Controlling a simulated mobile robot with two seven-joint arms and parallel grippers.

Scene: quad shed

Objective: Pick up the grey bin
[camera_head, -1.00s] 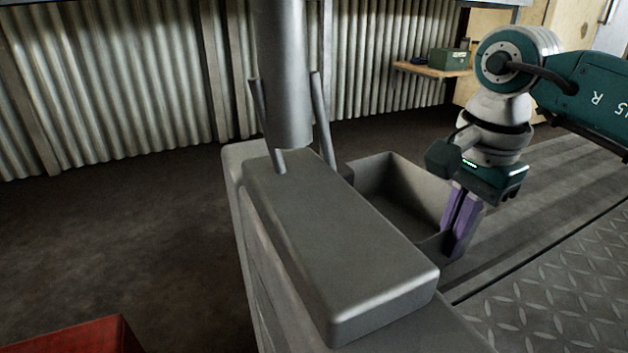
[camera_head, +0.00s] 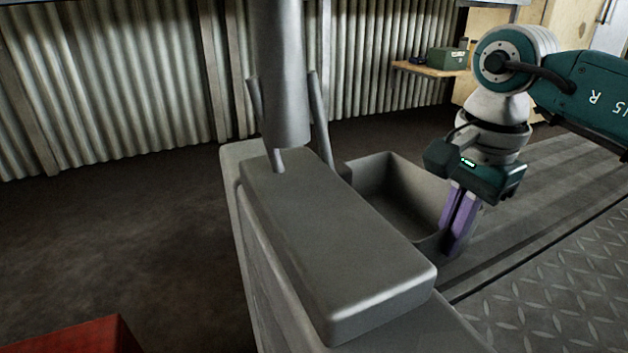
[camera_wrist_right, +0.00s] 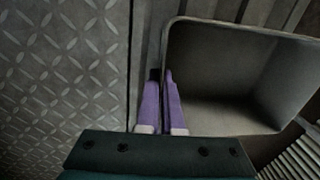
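The grey bin (camera_head: 385,168) is an open-topped, empty box on the slatted surface, right of centre in the head view. Its near left part is hidden behind a grey block. In the right wrist view the bin (camera_wrist_right: 235,75) fills the upper right. My right gripper (camera_head: 457,246) points down at the bin's right wall. Its two purple fingers (camera_wrist_right: 160,75) are close together, one on the inner side of the wall and one on the outer, shut on the wall. My left gripper is not in view.
Slatted planks (camera_head: 550,190) and a diamond-pattern metal plate (camera_head: 560,300) lie to the right. A small shelf (camera_head: 430,69) with a green box (camera_head: 447,58) is at the back. A red object (camera_head: 75,338) is at the lower left. Dark floor (camera_head: 120,240) is clear on the left.

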